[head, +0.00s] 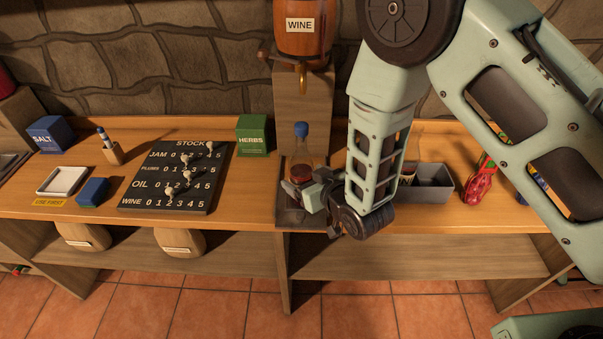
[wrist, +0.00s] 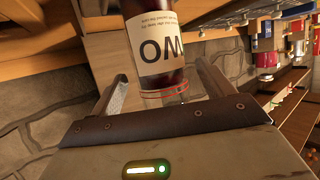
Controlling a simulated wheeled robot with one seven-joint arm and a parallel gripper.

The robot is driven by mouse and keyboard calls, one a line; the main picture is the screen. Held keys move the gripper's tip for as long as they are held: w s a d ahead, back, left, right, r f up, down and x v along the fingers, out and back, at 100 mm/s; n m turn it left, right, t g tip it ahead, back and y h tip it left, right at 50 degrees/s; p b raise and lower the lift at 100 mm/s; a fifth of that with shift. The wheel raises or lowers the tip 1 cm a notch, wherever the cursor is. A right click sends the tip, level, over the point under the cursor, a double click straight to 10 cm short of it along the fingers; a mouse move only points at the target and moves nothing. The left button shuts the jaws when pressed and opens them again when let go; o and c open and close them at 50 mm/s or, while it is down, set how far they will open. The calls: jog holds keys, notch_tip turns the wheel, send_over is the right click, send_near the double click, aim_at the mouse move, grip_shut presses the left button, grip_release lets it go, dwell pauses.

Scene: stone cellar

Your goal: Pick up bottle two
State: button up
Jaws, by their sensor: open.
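The bottle (head: 302,148) stands upright under the wine barrel, with a blue cap, clear upper glass and dark red contents. In the wrist view the bottle (wrist: 158,40) appears upside down, and its cream label shows large letters that look like part of "TWO". My gripper (head: 307,186) is open at the bottle's lower part in the head view. In the wrist view its two fingers stand apart, one on each side of the bottle, with gaps visible. The bottle's base is partly hidden by my gripper in the head view. A dark tray (head: 291,214) lies under the bottle.
A green herbs box (head: 252,136) and the stock board (head: 178,178) are to the left. A grey bin (head: 433,185) stands to the right, partly behind my arm.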

jog(key=shift+x, duration=1.3)
jog(key=c, duration=1.2)
jog(key=shift+r, duration=0.1)
jog(key=shift+c, duration=1.2)
jog(key=shift+r, duration=0.1)
